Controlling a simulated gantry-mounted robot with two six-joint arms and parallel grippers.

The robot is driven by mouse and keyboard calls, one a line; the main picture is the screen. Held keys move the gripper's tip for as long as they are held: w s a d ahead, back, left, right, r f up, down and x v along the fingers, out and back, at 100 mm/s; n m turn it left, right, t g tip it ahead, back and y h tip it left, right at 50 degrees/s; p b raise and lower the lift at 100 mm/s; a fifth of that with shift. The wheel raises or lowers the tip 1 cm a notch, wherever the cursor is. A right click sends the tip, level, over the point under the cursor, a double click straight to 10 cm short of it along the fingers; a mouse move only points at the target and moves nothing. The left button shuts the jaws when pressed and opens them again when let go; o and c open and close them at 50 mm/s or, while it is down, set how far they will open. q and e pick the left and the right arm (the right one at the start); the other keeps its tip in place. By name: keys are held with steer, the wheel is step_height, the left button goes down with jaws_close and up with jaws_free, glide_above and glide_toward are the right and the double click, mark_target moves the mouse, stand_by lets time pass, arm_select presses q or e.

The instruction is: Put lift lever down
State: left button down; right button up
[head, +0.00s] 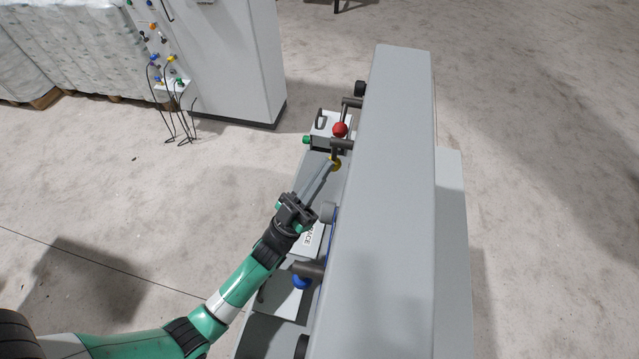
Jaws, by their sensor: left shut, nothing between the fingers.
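A lever with a red ball knob (340,130) stands on the near side of the long grey machine. I cannot tell which of these belongs to the lift lever. My left gripper (329,167) reaches up from the lower left. The red ball is a little beyond the tips. My right gripper is not in view.
The long grey machine beam (400,180) stands right of my left arm. A blue knob (301,283) is below the gripper, beside dark rods. A green knob (307,139) is left of the red ball. A grey cabinet (235,60) stands upper left. Open floor lies left.

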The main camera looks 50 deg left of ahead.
arm_select(q)
steer(key=shift+w+f, duration=0.2)
steer(key=shift+f, duration=0.1)
steer(key=shift+r, duration=0.15)
steer(key=s+d+r+p, duration=0.2)
steer(key=s+d+r, duration=0.5)
steer(key=s+r, duration=0.5)
steer(key=shift+s+d+r+p, duration=0.15)
steer(key=shift+r+p, duration=0.2)
steer(key=shift+r, duration=0.3)
steer(key=shift+s, duration=0.1)
